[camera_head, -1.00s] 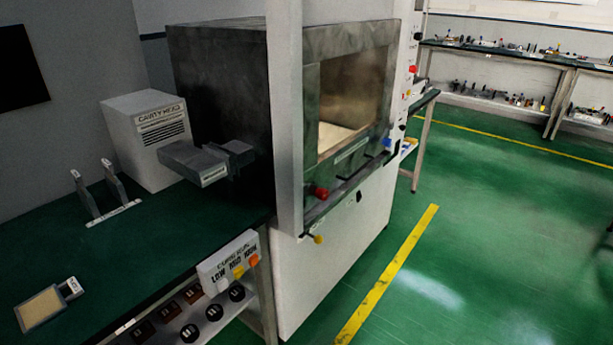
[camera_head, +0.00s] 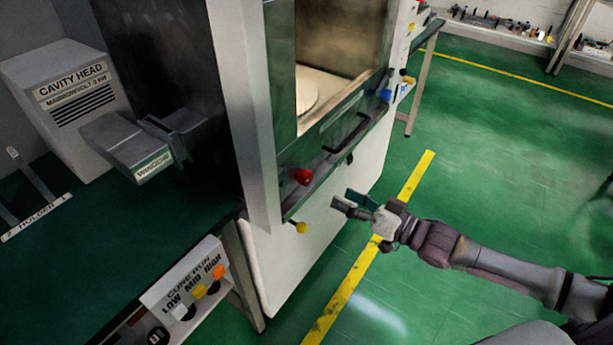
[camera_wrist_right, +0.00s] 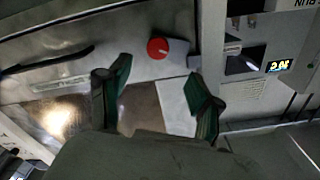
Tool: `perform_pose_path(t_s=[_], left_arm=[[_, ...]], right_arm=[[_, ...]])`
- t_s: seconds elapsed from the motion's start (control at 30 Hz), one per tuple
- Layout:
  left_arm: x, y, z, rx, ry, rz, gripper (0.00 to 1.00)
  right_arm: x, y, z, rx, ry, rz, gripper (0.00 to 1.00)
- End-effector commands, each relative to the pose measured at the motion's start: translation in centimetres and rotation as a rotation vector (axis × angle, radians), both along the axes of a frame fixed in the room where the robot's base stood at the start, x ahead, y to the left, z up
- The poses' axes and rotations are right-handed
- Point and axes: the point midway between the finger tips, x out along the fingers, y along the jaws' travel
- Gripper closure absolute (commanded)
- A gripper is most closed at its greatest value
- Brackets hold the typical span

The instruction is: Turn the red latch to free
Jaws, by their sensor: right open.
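The red latch (camera_head: 303,176) is a round red knob on the metal ledge below the cavity opening in the head view. In the right wrist view the red latch (camera_wrist_right: 158,48) shows as a red disc with a pale line on it, above and between the fingertips. My right gripper (camera_head: 352,204) is in front of the machine, to the right of and lower than the latch, apart from it. Its two green-padded fingers (camera_wrist_right: 157,92) are spread wide with nothing between them. My left gripper is not in view.
A dark bar handle (camera_head: 347,134) runs along the ledge right of the latch. Open green floor lies right.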

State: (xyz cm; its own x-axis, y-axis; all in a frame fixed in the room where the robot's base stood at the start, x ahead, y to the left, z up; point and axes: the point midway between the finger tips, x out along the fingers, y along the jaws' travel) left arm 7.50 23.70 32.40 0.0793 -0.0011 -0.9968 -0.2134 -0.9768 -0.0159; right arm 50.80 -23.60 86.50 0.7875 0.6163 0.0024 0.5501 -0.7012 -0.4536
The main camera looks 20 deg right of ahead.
Motion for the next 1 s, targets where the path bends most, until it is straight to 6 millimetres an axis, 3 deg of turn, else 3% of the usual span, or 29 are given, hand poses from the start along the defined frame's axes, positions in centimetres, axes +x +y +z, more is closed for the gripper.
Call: perform_pose_path(t_s=[0.3, 0.5, 0.93, 1.0], left_arm=[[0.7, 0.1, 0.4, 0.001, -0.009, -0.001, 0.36], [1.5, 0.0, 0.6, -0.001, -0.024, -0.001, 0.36], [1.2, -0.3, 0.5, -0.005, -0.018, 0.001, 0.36], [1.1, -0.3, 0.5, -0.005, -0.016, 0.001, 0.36]], right_arm=[[5.4, 4.1, 0.2, 0.003, -0.004, -0.001, 0.36], [7.6, 5.9, 0.1, 0.000, -0.002, -0.002, 0.36], [8.5, 6.6, 0.0, -0.002, -0.001, -0.002, 0.36], [8.5, 6.6, 0.0, -0.002, -0.001, -0.002, 0.44]])
